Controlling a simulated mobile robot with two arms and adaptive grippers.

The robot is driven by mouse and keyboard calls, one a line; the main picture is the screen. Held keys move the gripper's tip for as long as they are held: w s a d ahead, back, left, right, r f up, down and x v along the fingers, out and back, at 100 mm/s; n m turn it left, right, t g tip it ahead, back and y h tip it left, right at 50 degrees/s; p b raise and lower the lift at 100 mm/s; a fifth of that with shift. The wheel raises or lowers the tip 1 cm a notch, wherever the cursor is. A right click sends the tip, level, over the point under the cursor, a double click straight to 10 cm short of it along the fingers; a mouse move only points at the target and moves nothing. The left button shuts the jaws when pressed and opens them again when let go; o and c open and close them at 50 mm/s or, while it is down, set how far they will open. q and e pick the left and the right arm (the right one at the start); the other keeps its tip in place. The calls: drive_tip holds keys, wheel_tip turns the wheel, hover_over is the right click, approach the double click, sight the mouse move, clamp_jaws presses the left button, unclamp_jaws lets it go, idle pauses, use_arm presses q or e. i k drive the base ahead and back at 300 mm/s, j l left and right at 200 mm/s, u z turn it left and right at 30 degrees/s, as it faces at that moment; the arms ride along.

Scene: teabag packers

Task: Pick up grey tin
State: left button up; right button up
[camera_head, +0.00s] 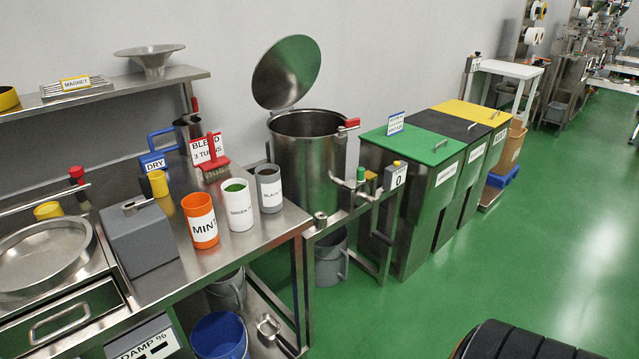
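The grey tin (269,188) stands upright near the far right part of the steel bench (262,240). It is an open-topped cylinder with a white label that seems to read BLACK. A white tin (238,204) with green contents stands just left of it, and an orange tin (201,221) labelled MINT stands further left. Neither of my grippers can be made out in this view.
A large open steel drum (310,160) stands behind the grey tin. A red-handled brush (214,160) is behind the tins, and a grey box (140,238) is to their left. Lidded bins (412,190) stand right of the drum. Green floor (520,240) is open on the right.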

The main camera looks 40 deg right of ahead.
sight(268, 177)
drive_tip(key=z, duration=1.15)
